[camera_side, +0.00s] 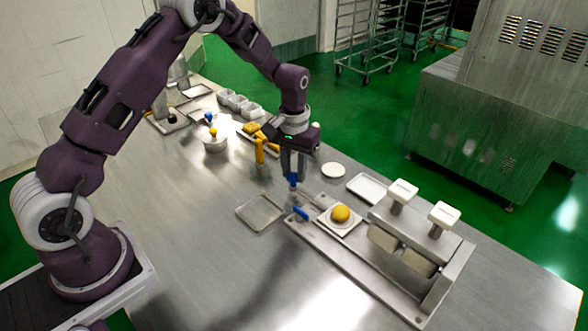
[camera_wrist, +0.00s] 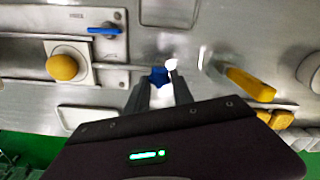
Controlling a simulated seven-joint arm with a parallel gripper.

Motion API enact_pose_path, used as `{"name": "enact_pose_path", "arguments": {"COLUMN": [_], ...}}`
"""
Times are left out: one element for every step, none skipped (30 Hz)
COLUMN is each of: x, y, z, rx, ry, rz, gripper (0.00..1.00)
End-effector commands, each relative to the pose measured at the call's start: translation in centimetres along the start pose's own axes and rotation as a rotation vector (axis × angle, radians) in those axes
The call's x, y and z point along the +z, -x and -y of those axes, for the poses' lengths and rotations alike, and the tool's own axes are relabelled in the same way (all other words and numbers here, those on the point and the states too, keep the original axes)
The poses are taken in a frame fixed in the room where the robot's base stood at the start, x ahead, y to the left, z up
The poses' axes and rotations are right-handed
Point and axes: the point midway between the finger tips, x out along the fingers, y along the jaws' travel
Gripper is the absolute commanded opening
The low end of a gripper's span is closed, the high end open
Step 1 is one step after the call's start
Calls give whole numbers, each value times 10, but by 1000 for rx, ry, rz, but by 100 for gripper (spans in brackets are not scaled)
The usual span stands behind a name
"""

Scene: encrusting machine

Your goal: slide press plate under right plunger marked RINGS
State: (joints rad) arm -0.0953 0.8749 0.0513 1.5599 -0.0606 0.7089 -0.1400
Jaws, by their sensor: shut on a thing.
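The press plate (camera_side: 327,224) is a pale square plate with a yellow ball (camera_side: 340,213) on it, on the metal base in front of the press. It also shows in the wrist view (camera_wrist: 84,51). A thin rod runs from it to a blue knob (camera_wrist: 158,75). My gripper (camera_side: 293,177) is shut on this knob, its fingertips around it in the wrist view (camera_wrist: 160,82). Two white-topped plungers, left (camera_side: 402,192) and right (camera_side: 444,214), stand over the press block. Their markings are too small to read. The plate is outside the block, on its left side.
A blue lever (camera_side: 301,213) lies on the base's left end, close to the rod. A shallow tray (camera_side: 260,213) is left of the base, and another tray (camera_side: 366,187) lies behind it. A yellow-handled tool (camera_side: 259,152) and a lidded pot (camera_side: 214,143) stand farther left.

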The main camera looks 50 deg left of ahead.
Motion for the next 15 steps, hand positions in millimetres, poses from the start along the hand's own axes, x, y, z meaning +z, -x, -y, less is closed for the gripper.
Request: {"name": "enact_pose_path", "arguments": {"x": [-1,-1,-1,-1,-1,0,1,2,4,6,9,12,15,18,21], "y": [1,1,1,1,1,1,1,1,1,1,1,1,1,1,1], "z": [0,0,0,0,0,-2,-4,-8,-15,-22,-30,-41,-50,-58,-68], "rx": [0,0,0,0,0,0,0,0,0,1,1,1,1,1,2], "ry": [1,1,1,1,1,0,-1,-3,-3,-5,-6,-7,-7,-8,-7], "rz": [-2,-2,-2,-2,-2,-2,-2,-2,-2,-2,-2,-3,-3,-3,-4], "gripper": [0,0,0,0,0,0,0,0,0,0,0,0,0,0,0]}}
